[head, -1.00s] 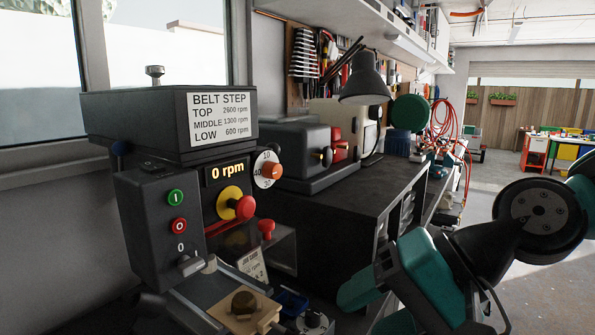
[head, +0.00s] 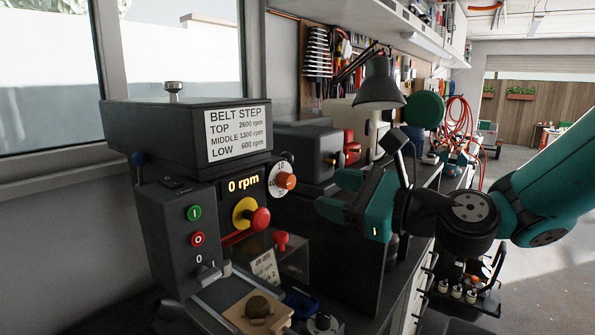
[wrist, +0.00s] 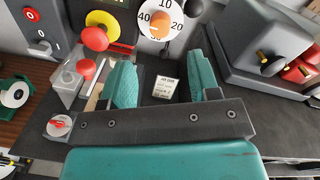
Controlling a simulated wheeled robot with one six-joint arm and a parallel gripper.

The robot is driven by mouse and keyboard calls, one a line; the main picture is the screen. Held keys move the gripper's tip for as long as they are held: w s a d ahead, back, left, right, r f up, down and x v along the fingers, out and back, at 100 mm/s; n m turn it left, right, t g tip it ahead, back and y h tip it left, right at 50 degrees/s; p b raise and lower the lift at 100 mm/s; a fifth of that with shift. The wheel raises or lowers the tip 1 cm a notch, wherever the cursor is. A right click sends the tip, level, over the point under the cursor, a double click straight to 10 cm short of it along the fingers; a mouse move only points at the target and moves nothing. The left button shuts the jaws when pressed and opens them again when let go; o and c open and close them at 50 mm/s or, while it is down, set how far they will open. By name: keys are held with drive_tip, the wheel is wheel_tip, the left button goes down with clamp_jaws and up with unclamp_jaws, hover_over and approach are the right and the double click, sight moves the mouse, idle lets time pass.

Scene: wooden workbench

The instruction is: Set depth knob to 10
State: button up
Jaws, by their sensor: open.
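The depth knob (head: 286,180) is an orange knob on a white numbered dial (head: 280,168) on the right side of the drill press (head: 170,225). In the wrist view the orange knob (wrist: 160,26) shows at the top centre, on the dial with 10, 20 and 40 readable around it. Which number the knob points at is not clear. My gripper (head: 334,194) is open and empty, to the right of the knob and apart from it. In the wrist view its two teal fingers (wrist: 163,80) stand apart, below the dial.
A job card (head: 265,266) lies lower down.

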sight(292, 183)
drive_tip(key=p+x, duration=0.2)
drive_tip(key=x, duration=0.4)
drive_tip(key=shift+w+a+r+p, duration=0.15)
drive_tip(key=shift+a+p, duration=0.1)
drive_tip(key=shift+p, duration=0.05)
drive_tip(key=shift+w+a, duration=0.4)
drive_tip(key=shift+a, duration=0.15)
drive_tip(key=c, duration=0.9)
drive_tip(key=shift+f, duration=0.2)
drive_tip(key=shift+c, duration=0.2)
